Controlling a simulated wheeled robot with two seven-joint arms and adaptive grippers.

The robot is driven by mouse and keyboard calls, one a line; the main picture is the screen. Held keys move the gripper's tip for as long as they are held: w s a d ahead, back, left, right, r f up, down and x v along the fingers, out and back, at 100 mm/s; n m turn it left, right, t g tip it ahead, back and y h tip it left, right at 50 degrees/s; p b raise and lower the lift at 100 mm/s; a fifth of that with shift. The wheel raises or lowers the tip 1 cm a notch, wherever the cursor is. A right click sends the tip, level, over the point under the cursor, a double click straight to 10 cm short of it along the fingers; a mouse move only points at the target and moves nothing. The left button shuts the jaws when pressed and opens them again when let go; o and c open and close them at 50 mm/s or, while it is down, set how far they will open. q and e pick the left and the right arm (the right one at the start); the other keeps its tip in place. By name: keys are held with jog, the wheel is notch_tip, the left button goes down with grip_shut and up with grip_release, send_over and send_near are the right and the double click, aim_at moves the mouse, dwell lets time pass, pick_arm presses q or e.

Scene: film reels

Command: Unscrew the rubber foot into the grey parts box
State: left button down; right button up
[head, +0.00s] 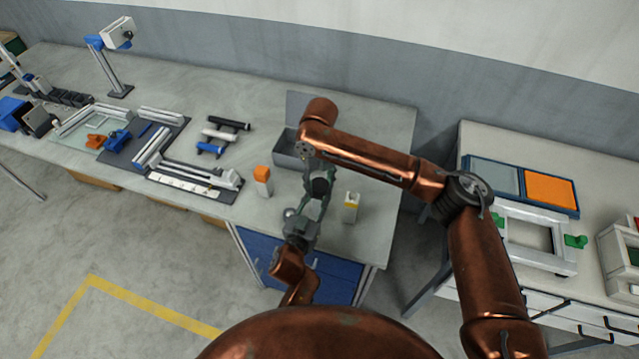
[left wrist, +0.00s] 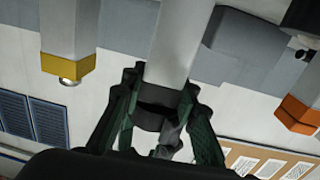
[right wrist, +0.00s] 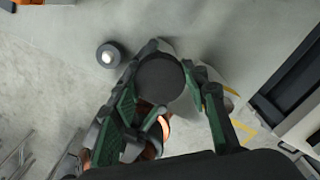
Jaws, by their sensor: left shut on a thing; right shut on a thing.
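The round black rubber foot (right wrist: 160,80) sits between the fingers of my right gripper (right wrist: 168,92) in the right wrist view. In the head view the dark disc (head: 320,187) lies between both grippers. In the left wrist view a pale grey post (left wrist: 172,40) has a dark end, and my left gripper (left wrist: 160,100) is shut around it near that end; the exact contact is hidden. My left gripper (head: 307,213) comes from below, my right gripper (head: 318,168) from above. The grey parts box (head: 290,152) stands open behind them; its inside is partly hidden.
A white block with an orange top (head: 262,180) stands to the left, and a white block with a yellow band (head: 351,207) to the right. Dark, white and blue bars (head: 212,138) lie left of the box. A second table (head: 480,140) stands at the right.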

aim_at(320, 185)
jog(key=shift+r, duration=0.2)
dwell(0.6)
jog(key=shift+r, duration=0.95)
jog(key=shift+r, duration=2.05)
pick_arm(q)
jog(key=c, duration=1.4)
grip_release()
jog(key=shift+c, duration=0.2)
